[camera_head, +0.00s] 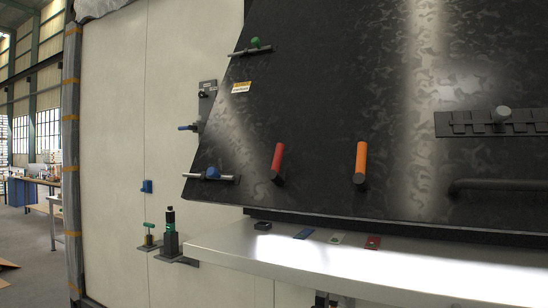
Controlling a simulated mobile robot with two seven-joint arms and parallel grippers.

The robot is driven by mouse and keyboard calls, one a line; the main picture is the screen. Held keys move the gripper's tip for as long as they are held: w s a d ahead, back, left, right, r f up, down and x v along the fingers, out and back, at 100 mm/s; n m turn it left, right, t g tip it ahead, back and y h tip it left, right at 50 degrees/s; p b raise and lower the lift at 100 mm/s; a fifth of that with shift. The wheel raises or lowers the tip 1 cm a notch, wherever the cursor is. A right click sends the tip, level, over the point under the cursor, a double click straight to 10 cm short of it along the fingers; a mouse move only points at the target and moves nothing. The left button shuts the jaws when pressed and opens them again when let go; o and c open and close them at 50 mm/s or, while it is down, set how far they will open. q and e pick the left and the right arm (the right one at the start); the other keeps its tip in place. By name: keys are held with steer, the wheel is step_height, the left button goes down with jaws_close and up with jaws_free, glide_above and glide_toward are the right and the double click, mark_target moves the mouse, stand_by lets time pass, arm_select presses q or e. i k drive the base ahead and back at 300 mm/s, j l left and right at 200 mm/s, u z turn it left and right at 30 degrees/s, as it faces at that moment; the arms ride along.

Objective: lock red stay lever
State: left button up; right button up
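The red stay lever (277,161) is a red cylindrical handle on the dark tilted panel (320,95), left of its middle. It stands nearly upright, with its top leaning slightly right and a dark pivot at its lower end. Neither of my grippers shows in the head view, and nothing touches the lever.
An orange lever (361,160) stands to its right. Bolts with a green knob (255,43) and a blue knob (213,173) sit near the panel's left edge. A slotted bar (490,122) and a dark handle (500,185) are at right. A pale shelf (350,262) runs below.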

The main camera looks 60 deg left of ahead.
mark_target(273, 175)
steer(key=u, duration=1.85)
steer(key=i+j+z, duration=0.1)
steer(key=j, duration=0.25)
steer(key=i, duration=0.1)
